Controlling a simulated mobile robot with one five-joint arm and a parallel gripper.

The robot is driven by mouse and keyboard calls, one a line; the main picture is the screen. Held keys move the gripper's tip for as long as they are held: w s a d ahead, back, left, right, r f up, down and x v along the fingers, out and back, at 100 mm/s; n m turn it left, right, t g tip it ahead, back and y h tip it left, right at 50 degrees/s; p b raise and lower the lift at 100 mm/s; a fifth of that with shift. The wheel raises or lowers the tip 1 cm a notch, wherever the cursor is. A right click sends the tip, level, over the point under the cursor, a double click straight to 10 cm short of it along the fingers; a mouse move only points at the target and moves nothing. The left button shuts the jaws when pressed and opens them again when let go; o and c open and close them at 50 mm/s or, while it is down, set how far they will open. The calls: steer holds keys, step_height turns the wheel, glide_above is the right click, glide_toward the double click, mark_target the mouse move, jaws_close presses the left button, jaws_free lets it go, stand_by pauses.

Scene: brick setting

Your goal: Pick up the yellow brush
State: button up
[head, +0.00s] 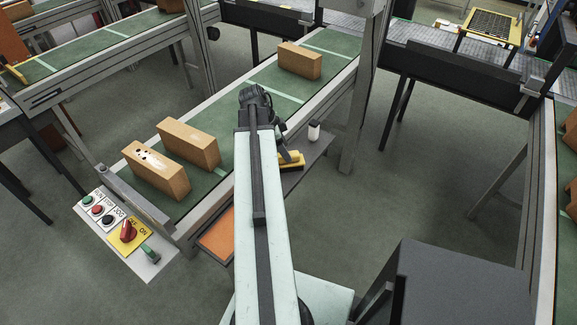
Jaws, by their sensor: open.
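The yellow brush (291,160) lies on a narrow grey side shelf (316,154) along the near side of the green conveyor. Dark bristles show under its yellow body, and its left part is hidden by my arm. My arm reaches up the middle of the picture. My gripper (284,147) is partly hidden, small and dark, at the arm's right side. It is open and appears just above the brush; I cannot tell whether it touches it.
A small white cylinder with a dark base (314,131) stands on the shelf behind the brush. Cardboard boxes (188,143) stand on the conveyor (215,187). A control panel (127,236) is at the left. A frame post (358,110) rises right of the shelf. Open floor lies further right.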

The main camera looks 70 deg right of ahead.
steer(key=b+x, duration=0.2)
steer(key=x, duration=0.1)
steer(key=shift+f, duration=0.4)
steer(key=shift+r, duration=0.15)
jaws_close()
step_height(320, 180, up, 10)
steer(key=p, duration=1)
steer(key=shift+c, duration=2.3)
jaws_free()
steer(key=c, duration=0.5)
steer(key=shift+o, duration=0.2)
